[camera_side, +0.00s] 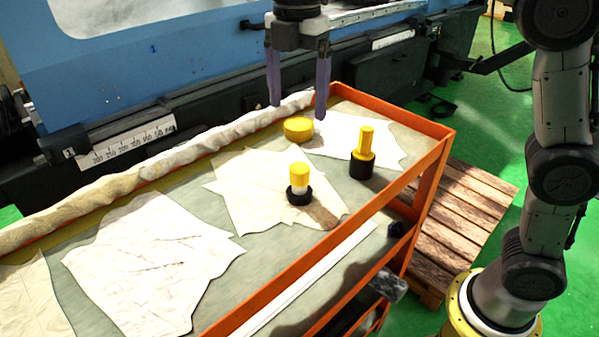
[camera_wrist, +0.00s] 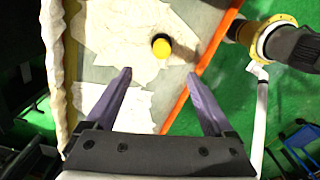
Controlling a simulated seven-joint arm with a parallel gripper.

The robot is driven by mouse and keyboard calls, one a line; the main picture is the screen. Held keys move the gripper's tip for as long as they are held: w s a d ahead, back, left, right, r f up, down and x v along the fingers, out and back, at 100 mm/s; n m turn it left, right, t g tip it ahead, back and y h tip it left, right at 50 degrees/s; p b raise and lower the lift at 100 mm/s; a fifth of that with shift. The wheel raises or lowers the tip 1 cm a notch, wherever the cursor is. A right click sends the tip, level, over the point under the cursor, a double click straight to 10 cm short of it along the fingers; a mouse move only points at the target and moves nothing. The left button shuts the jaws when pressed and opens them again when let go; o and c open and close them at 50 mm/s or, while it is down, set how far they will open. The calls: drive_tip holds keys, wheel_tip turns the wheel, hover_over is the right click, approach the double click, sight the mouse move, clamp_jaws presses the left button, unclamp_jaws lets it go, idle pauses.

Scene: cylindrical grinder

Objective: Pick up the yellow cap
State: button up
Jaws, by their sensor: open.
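A low, flat round yellow cap (camera_side: 298,129) lies on the cart top near its far edge in the side view. My gripper (camera_side: 297,112) hangs above the cart, open and empty, with its two purple fingers pointing down. In the side view the cap appears just below and between the fingertips; the exact height gap is hard to tell. The wrist view shows the open fingers (camera_wrist: 158,73) and one round yellow-topped piece (camera_wrist: 161,46) with a dark edge, ahead of the fingertips; I cannot tell which piece it is.
A yellow-topped piece with white middle and black base (camera_side: 300,182) and a yellow post on a black base (camera_side: 363,152) stand nearby. Paper sheets (camera_side: 155,255) lie on the orange-rimmed cart (camera_side: 420,124). A rolled cloth (camera_side: 150,160) runs along the back, before the blue machine (camera_side: 160,60).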

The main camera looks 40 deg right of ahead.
sight(300, 167)
drive_tip(key=f, duration=1.2)
drive_tip(key=shift+s+d+f, duration=0.15)
drive_tip(key=shift+d+f, duration=0.05)
drive_tip(key=shift+f, duration=0.1)
clamp_jaws()
drive_tip(key=shift+r, duration=0.15)
